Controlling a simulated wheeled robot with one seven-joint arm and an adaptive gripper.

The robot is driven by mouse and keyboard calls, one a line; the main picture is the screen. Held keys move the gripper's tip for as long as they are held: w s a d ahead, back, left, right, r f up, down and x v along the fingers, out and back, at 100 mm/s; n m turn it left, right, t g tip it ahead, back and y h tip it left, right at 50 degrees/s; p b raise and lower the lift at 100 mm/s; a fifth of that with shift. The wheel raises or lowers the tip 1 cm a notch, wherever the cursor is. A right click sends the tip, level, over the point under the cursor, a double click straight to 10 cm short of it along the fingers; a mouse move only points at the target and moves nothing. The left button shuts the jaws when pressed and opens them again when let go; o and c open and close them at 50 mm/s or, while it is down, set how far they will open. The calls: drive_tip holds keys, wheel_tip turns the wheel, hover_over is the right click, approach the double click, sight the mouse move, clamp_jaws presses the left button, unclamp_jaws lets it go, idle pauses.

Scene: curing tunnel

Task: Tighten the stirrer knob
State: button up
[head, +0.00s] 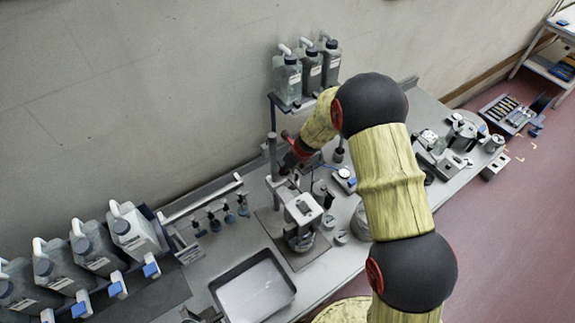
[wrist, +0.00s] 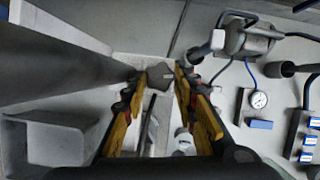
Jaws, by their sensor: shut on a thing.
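The stirrer (head: 303,208) stands on the bench in the head view, with an upright post and a grey head over a round vessel. My gripper (head: 284,170) is at the post, above and behind the stirrer head. In the wrist view the yellow and black fingers of my gripper (wrist: 160,79) are closed on a small grey lobed knob (wrist: 159,74). The knob sits between the fingertips, in contact with both. In the head view the knob is hidden by my gripper and arm. How tight it is cannot be seen.
A white-lined tray (head: 291,290) lies in front left of the stirrer. Grey jugs (head: 131,227) line the left, and bottles stand on a raised shelf (head: 305,100) behind. A pressure gauge (wrist: 258,100) is right of my gripper. The bench right of my arm is crowded.

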idle(0.4)
drive_tip(key=o, duration=1.2)
drive_tip(key=shift+c, duration=0.2)
drive_tip(key=v, duration=0.8)
drive_tip(key=shift+a, duration=0.1)
